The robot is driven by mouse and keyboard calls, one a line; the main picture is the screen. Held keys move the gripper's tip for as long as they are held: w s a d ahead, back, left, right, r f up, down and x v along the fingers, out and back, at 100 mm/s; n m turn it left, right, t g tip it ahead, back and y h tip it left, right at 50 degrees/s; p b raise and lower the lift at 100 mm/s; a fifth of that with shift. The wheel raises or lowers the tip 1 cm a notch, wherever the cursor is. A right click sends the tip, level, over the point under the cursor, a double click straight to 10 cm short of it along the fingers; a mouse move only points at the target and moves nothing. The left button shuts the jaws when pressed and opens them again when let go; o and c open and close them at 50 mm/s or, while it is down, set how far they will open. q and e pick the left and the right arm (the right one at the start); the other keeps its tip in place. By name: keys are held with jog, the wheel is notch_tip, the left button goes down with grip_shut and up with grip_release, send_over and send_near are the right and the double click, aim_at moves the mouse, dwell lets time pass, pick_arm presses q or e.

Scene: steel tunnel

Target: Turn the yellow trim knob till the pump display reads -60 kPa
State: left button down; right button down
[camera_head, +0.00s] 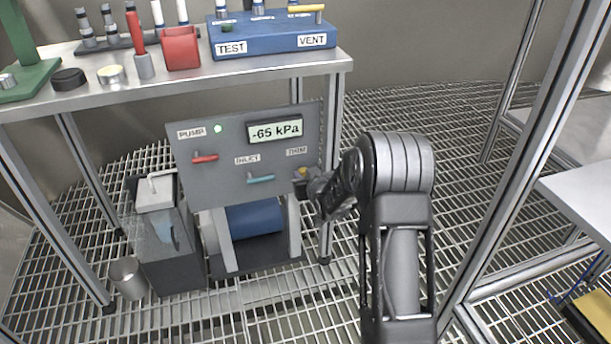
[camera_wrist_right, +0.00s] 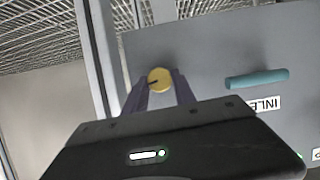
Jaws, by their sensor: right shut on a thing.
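The grey pump panel (camera_head: 235,178) hangs below the bench, and its display (camera_head: 275,130) reads -65 kPa. The yellow trim knob (camera_head: 301,171) is at the panel's lower right, partly hidden by my right gripper (camera_head: 308,182). In the right wrist view the round yellow knob (camera_wrist_right: 159,80) with a dark pointer line sits between the two fingers of my right gripper (camera_wrist_right: 160,88), which is shut on it. My left gripper is not in view.
A red lever (camera_head: 205,158) and a teal inlet lever (camera_head: 261,179) are on the panel; the teal one (camera_wrist_right: 257,79) also shows in the wrist view. A green light (camera_head: 218,129) glows by the PUMP label. A bench leg (camera_head: 328,150) stands close to the gripper.

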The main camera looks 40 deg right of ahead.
jog(key=m+y+b, duration=0.1)
jog(key=m+y, duration=0.1)
jog(key=shift+d+m+t, duration=0.1)
jog(key=shift+m+t, duration=0.3)
jog(key=c, duration=1)
grip_release()
